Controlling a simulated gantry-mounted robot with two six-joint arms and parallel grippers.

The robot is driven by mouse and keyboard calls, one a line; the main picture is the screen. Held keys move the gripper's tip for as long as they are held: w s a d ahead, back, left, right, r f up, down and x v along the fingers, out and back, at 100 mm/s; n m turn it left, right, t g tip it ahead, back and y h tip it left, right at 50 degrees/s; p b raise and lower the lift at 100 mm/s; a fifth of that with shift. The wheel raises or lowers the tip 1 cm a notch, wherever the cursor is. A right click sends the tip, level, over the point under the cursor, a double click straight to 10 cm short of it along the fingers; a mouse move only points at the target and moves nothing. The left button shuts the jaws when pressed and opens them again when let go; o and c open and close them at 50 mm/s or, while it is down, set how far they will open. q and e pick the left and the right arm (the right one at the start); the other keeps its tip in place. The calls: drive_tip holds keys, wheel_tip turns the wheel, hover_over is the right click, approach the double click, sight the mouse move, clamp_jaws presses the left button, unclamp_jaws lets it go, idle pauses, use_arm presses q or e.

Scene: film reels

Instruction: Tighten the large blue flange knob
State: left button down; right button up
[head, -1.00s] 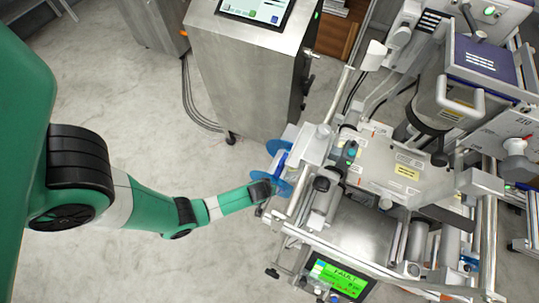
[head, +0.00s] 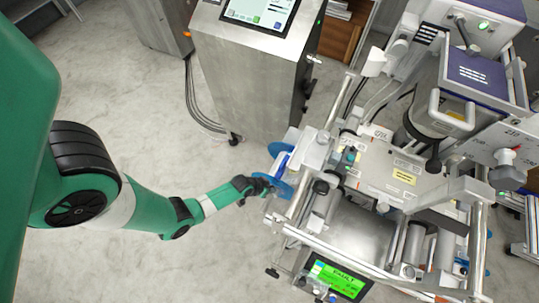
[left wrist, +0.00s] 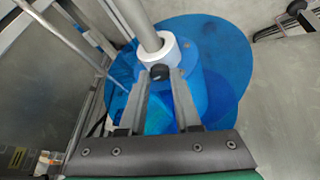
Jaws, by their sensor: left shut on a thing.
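The large blue flange (head: 279,186) sits on the near left side of the machine, with a second blue disc behind it. In the left wrist view the blue flange (left wrist: 225,50) has a blue hub, and a white collar (left wrist: 172,47) sits around a metal shaft. A small black knob (left wrist: 159,72) stands out from the collar. My left gripper (head: 266,184) is at the flange. In the left wrist view its two fingers (left wrist: 160,78) are closed in on the black knob, one on each side. My right gripper is not in view.
The machine frame (head: 340,190) with rollers and rails lies right of the flange. A green screen (head: 340,281) reads FAULT. A steel cabinet (head: 250,75) with a touch panel stands behind. Grey floor (head: 140,130) is open to the left.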

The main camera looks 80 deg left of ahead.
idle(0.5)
use_arm(q)
drive_tip(key=c, duration=0.9)
unclamp_jaws()
drive_tip(key=p+v, duration=0.7)
drive_tip(key=v, duration=0.4)
drive_tip(key=shift+s+r, duration=0.15)
drive_tip(key=shift+r, duration=0.05)
drive_tip(key=shift+o, duration=0.3)
